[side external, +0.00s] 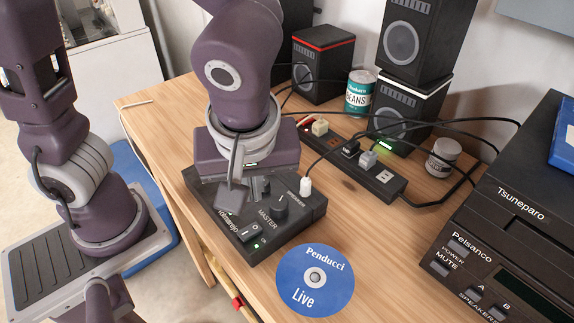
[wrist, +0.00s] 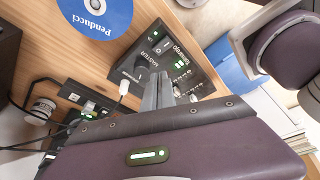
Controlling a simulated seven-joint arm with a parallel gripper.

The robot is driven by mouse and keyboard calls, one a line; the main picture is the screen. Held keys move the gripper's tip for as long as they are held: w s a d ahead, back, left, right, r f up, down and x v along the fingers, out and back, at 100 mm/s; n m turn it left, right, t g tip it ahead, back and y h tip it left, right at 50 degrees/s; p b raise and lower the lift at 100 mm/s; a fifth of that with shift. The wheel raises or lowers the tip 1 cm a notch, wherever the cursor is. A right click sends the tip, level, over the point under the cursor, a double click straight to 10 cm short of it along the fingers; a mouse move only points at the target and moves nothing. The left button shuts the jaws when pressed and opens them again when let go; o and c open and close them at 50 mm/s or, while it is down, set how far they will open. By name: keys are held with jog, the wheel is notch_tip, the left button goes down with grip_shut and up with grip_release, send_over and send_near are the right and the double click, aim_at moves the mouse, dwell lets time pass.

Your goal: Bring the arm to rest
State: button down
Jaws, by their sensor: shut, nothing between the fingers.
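My gripper (side external: 258,192) is over the black control box (side external: 290,222) on the wooden table, fingers pointing down. The fingers are together and hold nothing. In the wrist view my gripper (wrist: 159,80) reaches over the same box (wrist: 133,54), near its MASTER knob and small toggles. The box has a round MASTER knob (side external: 272,214), a rocker switch (side external: 248,233) and lit green lights. I cannot tell whether my fingertips touch the box. My gripper hides part of its top.
A blue disc (side external: 315,281) lies in front of the box. A power strip (side external: 378,178) with plugs and cables lies behind it. Speakers (side external: 405,98), a beans can (side external: 360,93) and a black stereo unit (side external: 508,220) stand around. Bare table shows right of the disc.

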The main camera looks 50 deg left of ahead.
jog(key=s+a+r+m+t+h, duration=0.3)
jog(key=a+r+m, duration=0.5)
jog(key=a+m, duration=0.3)
jog(key=shift+s+r+m+t, duration=0.15)
jog(key=shift+s+m+t, duration=0.3)
jog(key=shift+s, duration=0.45)
